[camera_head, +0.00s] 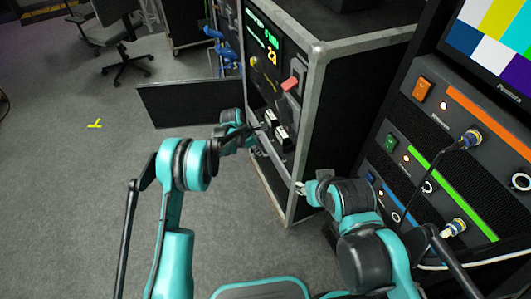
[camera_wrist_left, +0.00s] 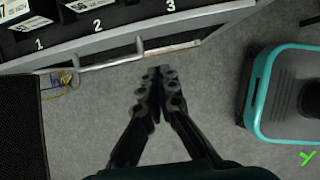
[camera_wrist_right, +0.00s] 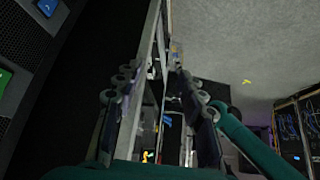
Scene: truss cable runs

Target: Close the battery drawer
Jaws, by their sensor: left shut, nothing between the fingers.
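The battery drawer (camera_head: 268,146) stands out from the front of the black flight-case rack, low down, with batteries (camera_head: 281,132) in it. In the left wrist view its front rim (camera_wrist_left: 215,17) shows numbers 1, 2 and 3 along the slots, and a grey bar handle (camera_wrist_left: 108,57) runs along its front. My left gripper (camera_head: 256,127) is at the drawer front; in the left wrist view its fingers (camera_wrist_left: 158,75) are together and empty, just in front of the handle's end. My right gripper (camera_head: 300,187) is by the rack's near front edge; its fingers (camera_wrist_right: 153,77) are apart.
The rack's metal corner edge (camera_head: 291,190) is close to my right gripper. A black panel (camera_head: 188,100) stands open at the rack's left. An equipment console (camera_head: 450,130) with plugged cables is on the right. A chair (camera_head: 122,45) stands far back.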

